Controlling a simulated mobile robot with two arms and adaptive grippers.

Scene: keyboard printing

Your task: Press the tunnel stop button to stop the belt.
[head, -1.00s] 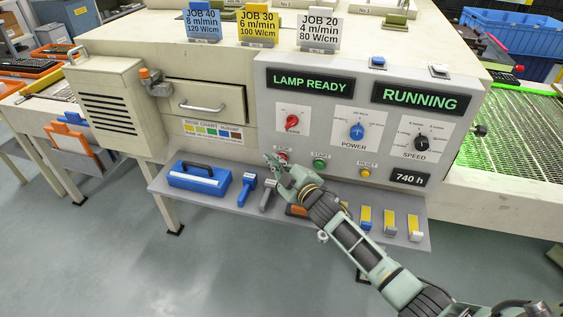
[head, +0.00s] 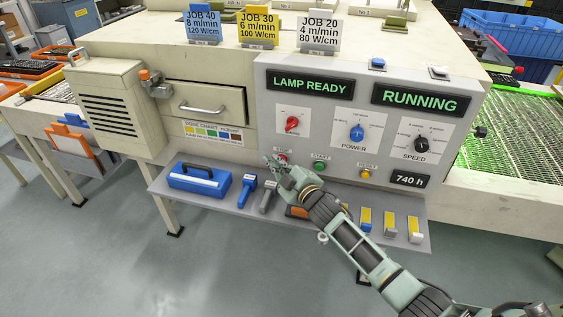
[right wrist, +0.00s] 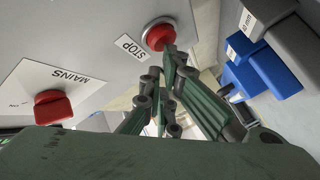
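The red stop button (right wrist: 160,36) shows in the right wrist view beside a label reading STOP (right wrist: 131,46). In the head view the stop button (head: 282,155) is partly hidden behind my right gripper. My right gripper (head: 272,161) has its fingers together, with the tips at the button's lower edge in the right wrist view (right wrist: 172,50); I cannot tell whether they touch it. Nothing is held. The display on the panel (head: 420,98) reads RUNNING, and the belt (head: 510,130) shows at the right under green light. My left gripper is not in view.
The red mains knob (head: 292,124), green start button (head: 319,166) and yellow reset button (head: 365,174) are on the same panel. Below is a grey shelf (head: 225,210) with a blue toolbox (head: 199,179) and several tools close under my right arm.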

